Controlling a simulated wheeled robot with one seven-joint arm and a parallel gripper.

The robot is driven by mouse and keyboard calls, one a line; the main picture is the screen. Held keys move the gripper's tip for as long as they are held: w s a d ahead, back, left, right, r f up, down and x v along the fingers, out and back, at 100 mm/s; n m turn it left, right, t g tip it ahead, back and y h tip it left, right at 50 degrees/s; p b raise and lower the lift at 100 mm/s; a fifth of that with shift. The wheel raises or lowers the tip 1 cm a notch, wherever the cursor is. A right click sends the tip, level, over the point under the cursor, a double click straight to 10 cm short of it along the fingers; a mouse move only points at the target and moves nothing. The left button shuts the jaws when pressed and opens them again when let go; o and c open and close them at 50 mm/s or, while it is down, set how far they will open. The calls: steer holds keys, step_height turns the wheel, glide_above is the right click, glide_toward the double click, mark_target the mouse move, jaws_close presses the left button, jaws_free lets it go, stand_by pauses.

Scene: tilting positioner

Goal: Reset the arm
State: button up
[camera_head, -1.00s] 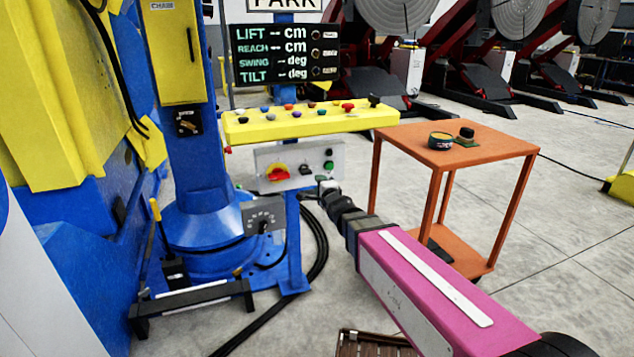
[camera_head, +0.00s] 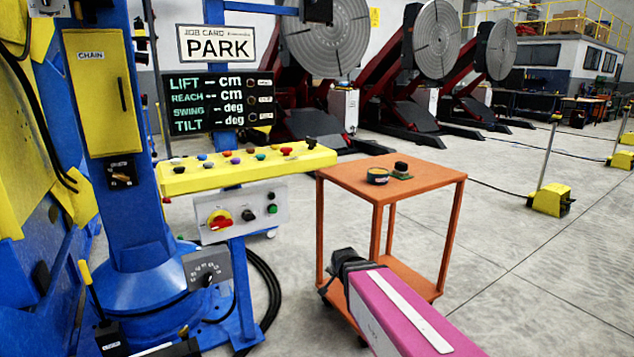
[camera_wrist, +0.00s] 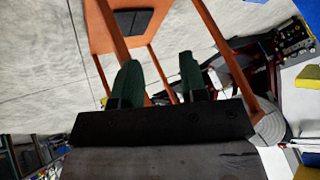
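The job card sign (camera_head: 216,44) reads PARK. Below it, the display (camera_head: 217,103) shows LIFT, REACH, SWING and TILT with dashes for values. A yellow pendant (camera_head: 243,169) carries several coloured knobs and buttons. Under it, a grey switch box (camera_head: 237,196) has a red-and-yellow rotary switch (camera_head: 219,219), a black knob (camera_head: 248,215) and green and dark buttons. The blue positioner column (camera_head: 130,218) stands at left. My pink arm ends in front of the orange cart, apart from the controls. In the wrist view my gripper (camera_wrist: 157,80) has its two green fingers apart with nothing between them.
The orange cart (camera_head: 385,177) stands right of the pendant, with a round tin (camera_head: 377,176) and a black-knobbed piece (camera_head: 401,168) on top. A dark cable lies on the floor by the column. Open floor (camera_head: 545,240) extends right, with a yellow-footed post (camera_head: 551,200).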

steer(key=s+d+f+n+g, duration=0.2)
steer(key=s+d+n+g, duration=0.1)
steer(key=s+d, duration=0.2)
steer(key=s+d+f+n+g, duration=0.2)
steer(key=s+d+g, duration=0.2)
steer(key=s+d, duration=0.2)
steer(key=shift+s+d+f+n, duration=0.15)
steer(key=shift+s+f+n, duration=0.25)
steer(key=shift+s, duration=0.55)
stand_by(0.5)
